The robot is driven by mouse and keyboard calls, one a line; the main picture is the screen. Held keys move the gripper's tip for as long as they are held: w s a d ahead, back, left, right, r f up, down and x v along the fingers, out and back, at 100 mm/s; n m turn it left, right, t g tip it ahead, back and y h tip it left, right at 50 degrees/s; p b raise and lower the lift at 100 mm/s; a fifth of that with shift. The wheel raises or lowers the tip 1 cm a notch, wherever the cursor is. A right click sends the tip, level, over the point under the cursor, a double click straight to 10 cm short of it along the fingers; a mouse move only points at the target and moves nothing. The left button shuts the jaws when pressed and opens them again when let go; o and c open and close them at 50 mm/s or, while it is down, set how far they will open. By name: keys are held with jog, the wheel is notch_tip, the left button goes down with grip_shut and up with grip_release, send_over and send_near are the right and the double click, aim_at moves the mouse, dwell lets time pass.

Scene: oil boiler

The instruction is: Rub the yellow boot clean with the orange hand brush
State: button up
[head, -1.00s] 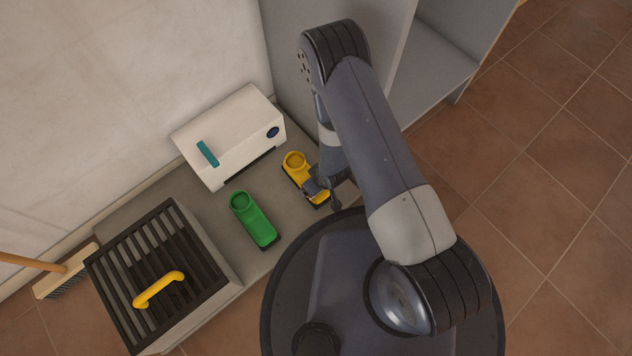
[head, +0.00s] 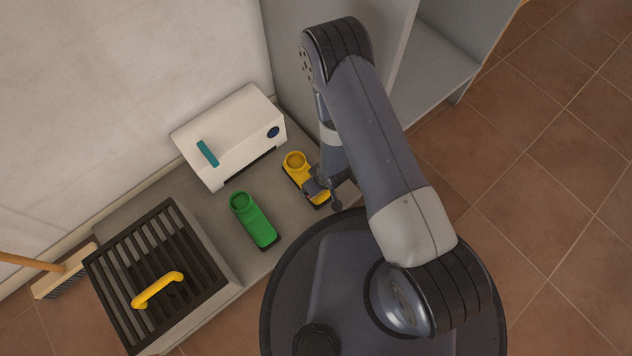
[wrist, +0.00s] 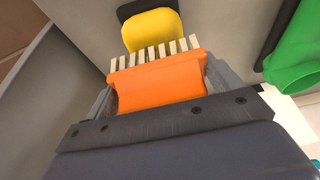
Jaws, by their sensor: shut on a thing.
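The yellow boot (head: 296,165) stands on the grey slab, its round opening towards the white box and its toe towards my base. My gripper (head: 318,187) is over the toe end and hides part of it. In the wrist view my gripper (wrist: 160,95) is shut on the orange hand brush (wrist: 158,82). The brush's pale bristles point at the yellow boot's toe (wrist: 152,29) and are at or very near it; I cannot tell if they touch. In the head view the brush is hidden by my gripper.
A green boot (head: 254,220) stands left of the yellow one, also in the wrist view (wrist: 297,62). A white box (head: 232,135) is behind them. A slatted grate (head: 135,235) with a yellow handle is at left. A grey cabinet (head: 440,65) stands behind my arm.

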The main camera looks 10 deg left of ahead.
jog(key=shift+w+a+f, duration=0.25)
jog(key=shift+w+a, duration=0.05)
jog(key=shift+a, duration=0.1)
jog(key=shift+s+d, duration=0.9)
jog(key=shift+w+a+f, duration=0.1)
jog(key=shift+w+a, duration=0.2)
jog(key=shift+a, duration=0.05)
jog(key=shift+w+a, duration=0.1)
jog(key=shift+r, duration=0.2)
notch_tip(320, 180, up, 7)
jog(key=p, duration=0.4)
jog(key=shift+w+a, duration=0.1)
jog(key=shift+w, duration=0.05)
jog(key=shift+f, duration=0.15)
